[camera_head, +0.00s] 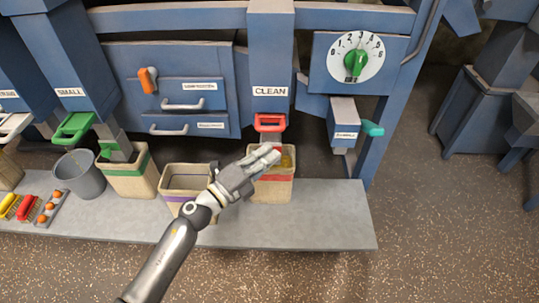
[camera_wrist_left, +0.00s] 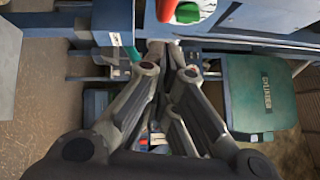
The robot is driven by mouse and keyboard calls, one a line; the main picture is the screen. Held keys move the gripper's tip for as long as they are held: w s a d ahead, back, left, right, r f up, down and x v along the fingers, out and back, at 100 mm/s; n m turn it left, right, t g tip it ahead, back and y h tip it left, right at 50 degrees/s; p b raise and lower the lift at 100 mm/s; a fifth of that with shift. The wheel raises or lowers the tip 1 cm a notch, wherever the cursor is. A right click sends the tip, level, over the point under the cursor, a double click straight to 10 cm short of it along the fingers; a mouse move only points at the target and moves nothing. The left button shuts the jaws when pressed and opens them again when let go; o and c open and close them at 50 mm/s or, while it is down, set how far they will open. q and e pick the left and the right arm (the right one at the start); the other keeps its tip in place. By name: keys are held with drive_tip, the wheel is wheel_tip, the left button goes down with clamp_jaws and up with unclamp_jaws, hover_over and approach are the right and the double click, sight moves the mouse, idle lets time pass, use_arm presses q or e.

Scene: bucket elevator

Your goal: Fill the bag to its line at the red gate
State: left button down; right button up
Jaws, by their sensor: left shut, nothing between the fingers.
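The red gate (camera_head: 269,123) is a red handle at the mouth of the chute marked CLEAN (camera_head: 270,90). Below it, a tan bag with a red band (camera_head: 272,190) stands on the grey shelf; some yellowish content shows at its top right. My left gripper (camera_head: 272,154) is shut and empty, its fingers in front of the bag's rim and below the gate, hiding part of the opening. The bag's fill level against its line cannot be told. The left wrist view shows the closed fingers (camera_wrist_left: 165,48). My right gripper is not in view.
The shelf (camera_head: 330,215) has free room right of the bag. To the left stand a purple-banded bag (camera_head: 175,196), a green-banded bag (camera_head: 130,182) and a grey bucket (camera_head: 80,175). A dial (camera_head: 355,62) and a teal handle (camera_head: 372,129) are at upper right.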

use_arm(q)
drive_tip(key=b+v, duration=0.1)
drive_tip(key=v, duration=0.8)
drive_tip(key=shift+s+a+f, duration=0.15)
drive_tip(key=shift+a+f, duration=0.05)
drive_tip(key=shift+a, duration=0.15)
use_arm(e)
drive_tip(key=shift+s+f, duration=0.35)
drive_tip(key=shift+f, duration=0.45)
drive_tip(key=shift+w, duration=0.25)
